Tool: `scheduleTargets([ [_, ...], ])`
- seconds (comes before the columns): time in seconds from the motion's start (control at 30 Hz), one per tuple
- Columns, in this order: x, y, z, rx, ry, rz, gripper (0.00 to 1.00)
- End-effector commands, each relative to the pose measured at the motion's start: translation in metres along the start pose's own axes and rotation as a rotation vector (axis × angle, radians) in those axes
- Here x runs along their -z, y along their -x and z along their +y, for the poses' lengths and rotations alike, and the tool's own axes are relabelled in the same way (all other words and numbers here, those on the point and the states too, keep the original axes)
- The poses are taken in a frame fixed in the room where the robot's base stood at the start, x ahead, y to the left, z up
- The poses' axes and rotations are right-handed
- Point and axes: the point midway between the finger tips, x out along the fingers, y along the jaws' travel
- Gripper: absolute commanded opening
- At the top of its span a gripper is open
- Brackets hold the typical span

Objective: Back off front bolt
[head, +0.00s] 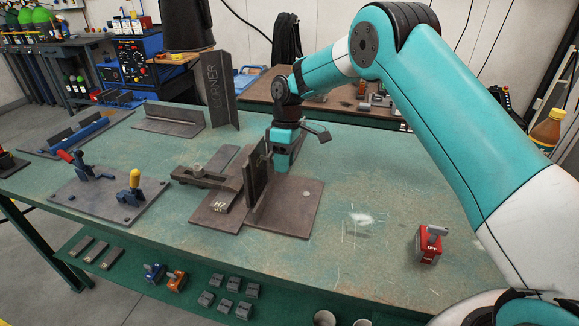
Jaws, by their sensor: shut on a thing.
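A dark clamp strap (205,178) lies across a steel block on the bench, with a round bolt head (198,170) on its left part. A dark upright plate (257,187) stands on a flat base plate (295,207) just right of the strap. My gripper (284,160) points down at the far right side of the upright plate, well to the right of the bolt head. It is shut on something. The plate hides part of the jaws, and I cannot make out what is between them.
A fixture plate with toggle clamps (107,200) lies at left. An angle piece marked CORNER (219,92) stands behind. A red OFF switch box (429,245) stands at right. The bench (365,190) is clear right of the base plate. A lower shelf (190,297) holds small parts.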

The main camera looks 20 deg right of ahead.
Motion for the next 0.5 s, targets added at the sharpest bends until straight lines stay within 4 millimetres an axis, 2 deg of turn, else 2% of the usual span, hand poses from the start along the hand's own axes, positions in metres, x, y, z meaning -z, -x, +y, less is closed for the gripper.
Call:
scheduleTargets([
  [0.5,-0.0023,-0.0025,0.0013,-0.065,-0.004,-0.001,0.17],
])
